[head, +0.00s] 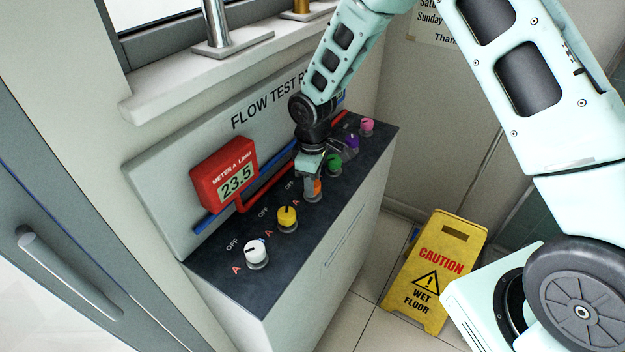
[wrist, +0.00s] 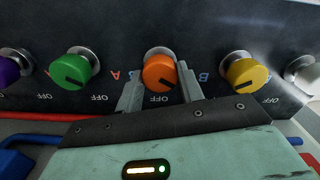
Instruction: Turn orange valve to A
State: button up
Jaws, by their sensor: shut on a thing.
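The orange valve (wrist: 159,73) is a round knob with a dark pointer mark, on the dark sloped top of the test panel (head: 222,267). In the head view my gripper (head: 312,178) covers much of the orange valve (head: 317,187).
White (head: 256,252) and yellow (head: 287,217) knobs stand in front, and green (head: 334,163), purple (head: 352,141) and pink (head: 367,125) knobs behind. A red meter (head: 226,172) reads 23.5. A yellow wet-floor sign (head: 436,266) stands on the floor at right.

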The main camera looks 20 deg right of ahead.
dwell(0.5)
jog(key=o, duration=1)
notch_tip(320, 180, up, 18)
jog(key=b, duration=0.3)
jog(key=shift+f, duration=0.25)
jog(key=s+a+r+m, duration=0.1)
jog(key=s+a, duration=0.2)
jog(key=s, duration=0.5)
jog(key=s+a, duration=0.4)
jog(key=s, duration=0.4)
jog(key=shift+m+y, duration=0.3)
jog(key=shift+m, duration=0.6)
jog(key=s, duration=0.4)
jog(key=s+d+f, duration=0.1)
jog(key=s, duration=0.9)
jog(key=shift+d+f, duration=0.15)
